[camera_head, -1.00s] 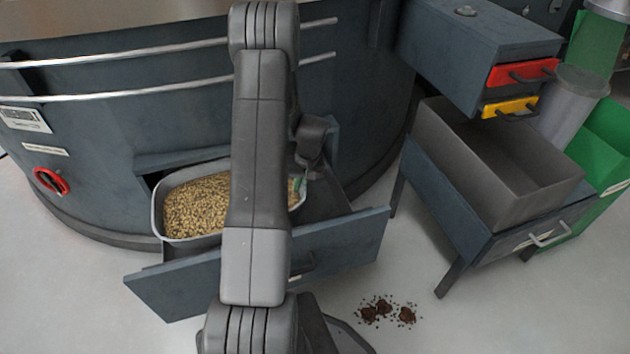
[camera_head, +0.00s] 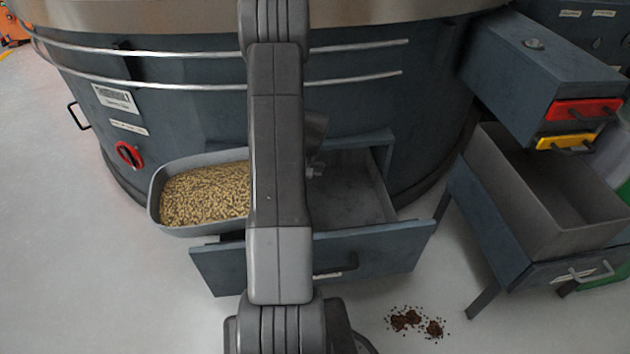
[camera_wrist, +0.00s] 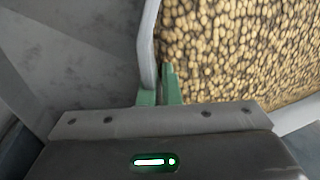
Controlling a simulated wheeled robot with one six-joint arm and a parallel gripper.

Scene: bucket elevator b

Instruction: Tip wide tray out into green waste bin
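The wide tray (camera_head: 172,231), grey with rounded corners and full of tan pellets, is in the head view at left centre. It overhangs the left side of the open drawer, and its right end is hidden behind my arm. In the wrist view, my gripper's green fingers (camera_wrist: 159,88) stand on either side of the tray's wall (camera_wrist: 148,45) and are closed on it. The pellets lie to the right of the fingers. The tray looks roughly level. Only a small part of the green waste bin (camera_head: 604,284) shows at the right edge of the head view.
The open drawer (camera_head: 345,200) under the round machine is bare on its right side. Brown spilled matter (camera_head: 415,322) lies on the floor. The left floor is clear.

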